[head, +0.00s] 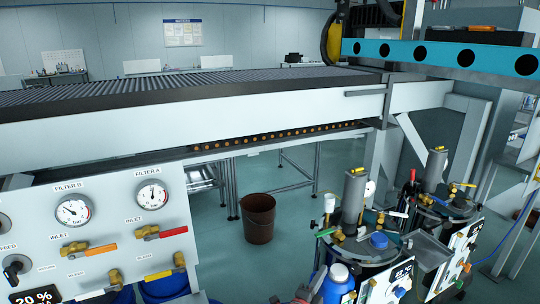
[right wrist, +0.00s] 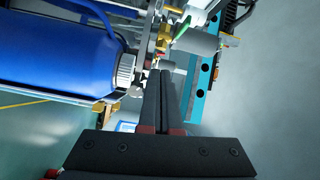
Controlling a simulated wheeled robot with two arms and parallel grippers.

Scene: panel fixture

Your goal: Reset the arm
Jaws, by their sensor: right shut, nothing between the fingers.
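My right gripper (head: 314,282) shows at the bottom edge of the head view, right of the middle, partly cut off by the frame. In the right wrist view its two dark fingers (right wrist: 164,80) are pressed together with nothing between them. A blue bottle or tank (right wrist: 60,55) with a pale cap lies close to the left of the fingers in that view. No contact between them can be made out. My left gripper is in neither view.
A white panel (head: 110,228) with gauges and coloured valve handles stands at the left. A brown bucket (head: 258,218) is on the open floor below a long white-framed table (head: 200,112).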

